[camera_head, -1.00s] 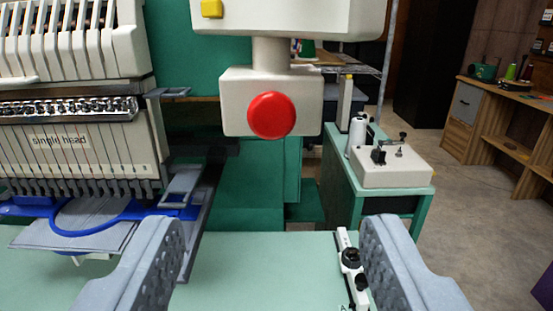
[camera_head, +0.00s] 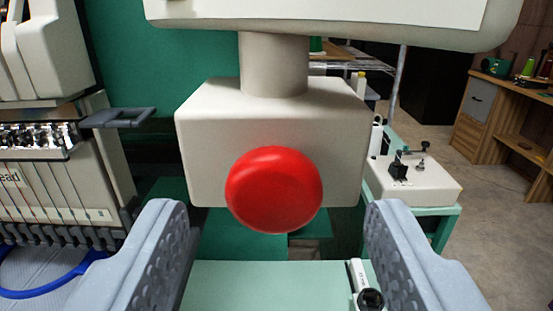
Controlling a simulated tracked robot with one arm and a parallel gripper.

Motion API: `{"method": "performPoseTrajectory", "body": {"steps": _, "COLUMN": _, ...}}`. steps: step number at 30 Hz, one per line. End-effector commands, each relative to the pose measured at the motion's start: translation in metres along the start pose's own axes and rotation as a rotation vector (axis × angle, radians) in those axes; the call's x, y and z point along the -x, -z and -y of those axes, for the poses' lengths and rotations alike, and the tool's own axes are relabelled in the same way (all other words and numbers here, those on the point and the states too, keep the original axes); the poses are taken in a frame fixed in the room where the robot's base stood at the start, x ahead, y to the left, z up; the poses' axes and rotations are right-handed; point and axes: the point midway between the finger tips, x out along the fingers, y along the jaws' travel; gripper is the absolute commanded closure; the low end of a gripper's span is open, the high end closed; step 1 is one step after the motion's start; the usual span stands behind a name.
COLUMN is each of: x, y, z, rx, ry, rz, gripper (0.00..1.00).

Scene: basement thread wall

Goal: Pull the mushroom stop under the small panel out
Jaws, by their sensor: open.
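The red mushroom stop (camera_head: 273,190) sits on the front of a cream box (camera_head: 212,125). The box hangs on a short post (camera_head: 273,65) under the small panel (camera_head: 340,22), whose upper part is cut off by the frame. My gripper (camera_head: 278,225) is open, with one grey finger at the lower left and one at the lower right. The stop lies between the fingers from side to side and a little above their tips in the picture. Neither finger appears to touch it. How far the stop stands out from the box cannot be told from this front view.
The embroidery machine head (camera_head: 60,180) with a grey bracket (camera_head: 118,117) stands close on the left, a blue hoop (camera_head: 45,290) below it. A pale green table (camera_head: 265,285) lies below. A cream winder unit (camera_head: 415,182) stands on the right, with a wooden desk (camera_head: 490,125) farther back.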

Motion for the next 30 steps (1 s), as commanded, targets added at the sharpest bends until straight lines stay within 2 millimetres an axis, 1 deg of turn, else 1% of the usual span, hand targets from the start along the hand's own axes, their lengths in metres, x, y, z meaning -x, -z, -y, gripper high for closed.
{"method": "performPoseTrajectory", "body": {"steps": 3, "x": -0.011, "y": -0.002, "z": 0.0, "rx": 0.0, "ry": 0.0, "rz": 0.003, "gripper": 0.45}}
{"method": "performPoseTrajectory", "body": {"steps": 6, "x": -0.017, "y": -0.001, "z": 0.0, "rx": 0.0, "ry": 0.0, "rz": 0.002, "gripper": 0.45}}
{"method": "performPoseTrajectory", "body": {"steps": 12, "x": -0.022, "y": -0.001, "z": -0.001, "rx": 0.0, "ry": -0.001, "rz": 0.003, "gripper": 0.45}}
{"method": "performPoseTrajectory", "body": {"steps": 19, "x": -0.022, "y": -0.001, "z": -0.001, "rx": 0.0, "ry": -0.001, "rz": 0.002, "gripper": 0.45}}
{"method": "performPoseTrajectory", "body": {"steps": 20, "x": -0.022, "y": -0.001, "z": -0.001, "rx": 0.0, "ry": -0.001, "rz": 0.002, "gripper": 0.5}}
{"method": "performPoseTrajectory", "body": {"steps": 21, "x": -0.022, "y": -0.001, "z": -0.001, "rx": 0.0, "ry": -0.001, "rz": 0.003, "gripper": 0.61}}
{"method": "performPoseTrajectory", "body": {"steps": 23, "x": -0.022, "y": -0.001, "z": -0.001, "rx": 0.0, "ry": -0.001, "rz": 0.002, "gripper": 0.78}}
{"method": "performPoseTrajectory", "body": {"steps": 24, "x": -0.022, "y": -0.001, "z": -0.001, "rx": 0.0, "ry": -0.001, "rz": 0.002, "gripper": 0.89}}
{"method": "performPoseTrajectory", "body": {"steps": 25, "x": -0.022, "y": -0.001, "z": -0.001, "rx": 0.0, "ry": -0.001, "rz": 0.002, "gripper": 0.97}}
{"method": "performPoseTrajectory", "body": {"steps": 26, "x": -0.022, "y": -0.001, "z": -0.001, "rx": 0.0, "ry": -0.001, "rz": 0.002, "gripper": 1.0}}
{"method": "performPoseTrajectory", "body": {"steps": 30, "x": -0.019, "y": -0.001, "z": -0.002, "rx": 0.0, "ry": -0.002, "rz": 0.002, "gripper": 1.0}}
